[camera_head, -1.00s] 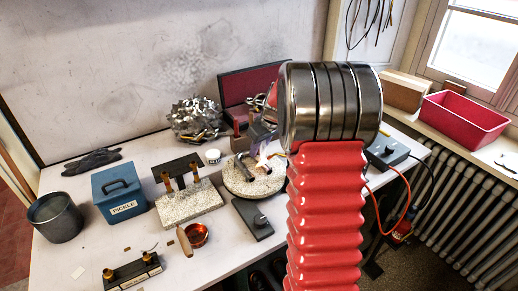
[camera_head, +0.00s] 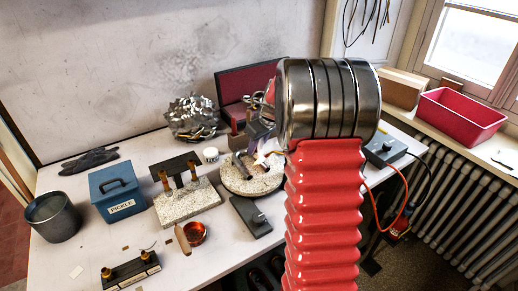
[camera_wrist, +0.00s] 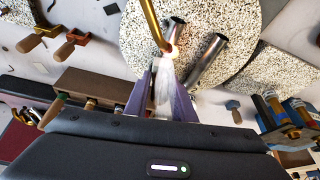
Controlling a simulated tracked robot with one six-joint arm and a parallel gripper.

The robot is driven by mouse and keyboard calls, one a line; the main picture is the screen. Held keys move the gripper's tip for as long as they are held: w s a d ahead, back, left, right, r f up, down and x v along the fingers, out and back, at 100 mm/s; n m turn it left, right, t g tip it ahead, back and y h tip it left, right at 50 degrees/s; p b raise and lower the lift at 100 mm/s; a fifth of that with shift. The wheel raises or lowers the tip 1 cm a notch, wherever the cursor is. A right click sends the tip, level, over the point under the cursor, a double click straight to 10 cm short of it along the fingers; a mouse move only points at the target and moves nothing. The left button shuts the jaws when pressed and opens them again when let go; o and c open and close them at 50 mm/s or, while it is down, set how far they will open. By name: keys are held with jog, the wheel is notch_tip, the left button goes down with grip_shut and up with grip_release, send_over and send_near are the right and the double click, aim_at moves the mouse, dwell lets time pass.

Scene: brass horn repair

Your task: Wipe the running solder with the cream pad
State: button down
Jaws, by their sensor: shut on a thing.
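My gripper (camera_wrist: 163,92) has purple fingers shut on the cream pad (camera_wrist: 164,78), a pale, folded-looking piece. In the wrist view the pad's far end is at a small orange glowing spot (camera_wrist: 172,51), where a brass tube (camera_wrist: 152,20) meets a steel tube (camera_wrist: 177,30). I cannot tell whether the pad presses on the glowing metal. A second steel tube (camera_wrist: 208,64) lies beside it on the round speckled block (camera_wrist: 218,22). In the head view the pad (camera_head: 269,147) shows over the round block (camera_head: 240,184), partly hidden by my arm.
A blue pickle box (camera_head: 118,193), a metal pot (camera_head: 52,217), a rectangular speckled block (camera_head: 188,203) and a copper bowl (camera_head: 195,232) stand to the left. A dark flat box (camera_head: 250,216) lies in front of the round block. Crumpled metal wool (camera_head: 192,118) is behind.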

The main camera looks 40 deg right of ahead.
jog(key=shift+w, duration=0.45)
jog(key=shift+r, duration=0.15)
notch_tip(320, 180, up, 8)
jog(key=shift+f, duration=0.1)
dwell(0.5)
